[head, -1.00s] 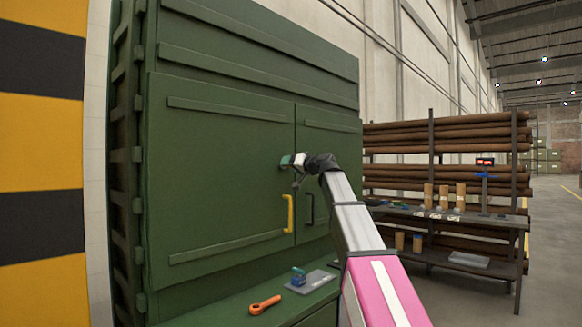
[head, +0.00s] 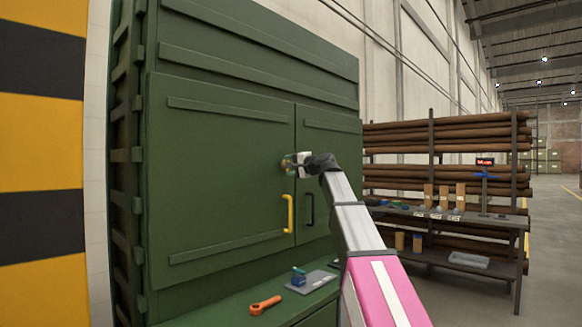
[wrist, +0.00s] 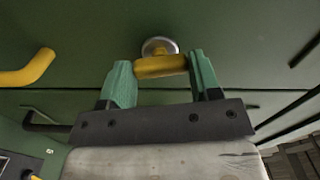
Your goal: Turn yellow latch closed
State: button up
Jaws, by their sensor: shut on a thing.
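The yellow latch (wrist: 162,67) is a short bar on a round metal base (wrist: 159,46) on the green door, beside the door seam. In the wrist view the bar lies roughly parallel to the seam. My gripper (wrist: 161,68) is shut on the bar, one green finger at each end. In the head view my gripper (head: 291,160) is against the cabinet (head: 220,150) near the seam, above the door handles, and mostly hides the latch.
A yellow handle (head: 289,214) and a black handle (head: 309,208) stick out below the latch. An orange tool (head: 265,305) and a grey plate (head: 312,283) with a blue-green part lie on the ledge.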

jog(key=shift+m, duration=0.6)
jog(key=o, duration=0.9)
jog(key=shift+s, duration=0.1)
jog(key=v, duration=1)
jog(key=shift+s+d, duration=0.2)
jog(key=shift+d, duration=0.1)
